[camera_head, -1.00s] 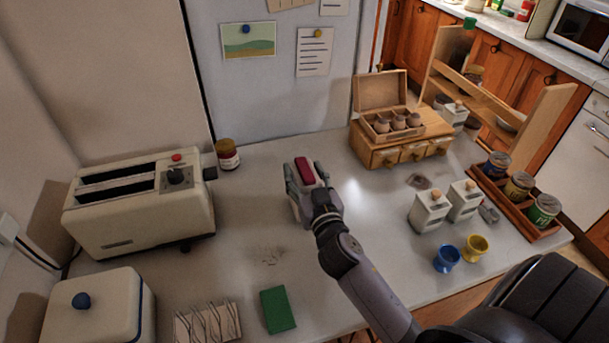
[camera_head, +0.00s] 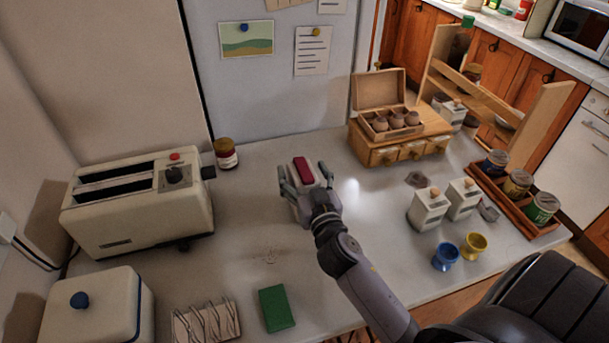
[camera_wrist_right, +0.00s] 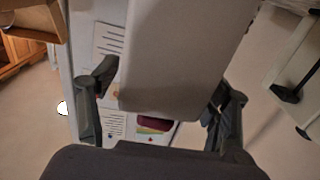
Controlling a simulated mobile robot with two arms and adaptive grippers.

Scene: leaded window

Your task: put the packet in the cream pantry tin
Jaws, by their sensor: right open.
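A flat green block (camera_head: 277,308), perhaps the packet, lies on the worktop at the front. To its left stands a cream tin (camera_head: 98,312) with a blue knob on top; its inside is hidden. My right gripper (camera_head: 306,181) is open at the middle of the worktop. Its fingers stand on either side of a pale box-like thing with a dark red top (camera_head: 302,170). In the wrist view the pale body (camera_wrist_right: 178,60) fills the space between the open fingers (camera_wrist_right: 157,108). I cannot tell whether they touch it. My left gripper is not in view.
A cream toaster (camera_head: 138,210) stands left, with a jar (camera_head: 226,155) behind. On the right are a wooden drawer box (camera_head: 400,145), white canisters (camera_head: 428,212), egg cups (camera_head: 446,257) and a tray of cans (camera_head: 518,205).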

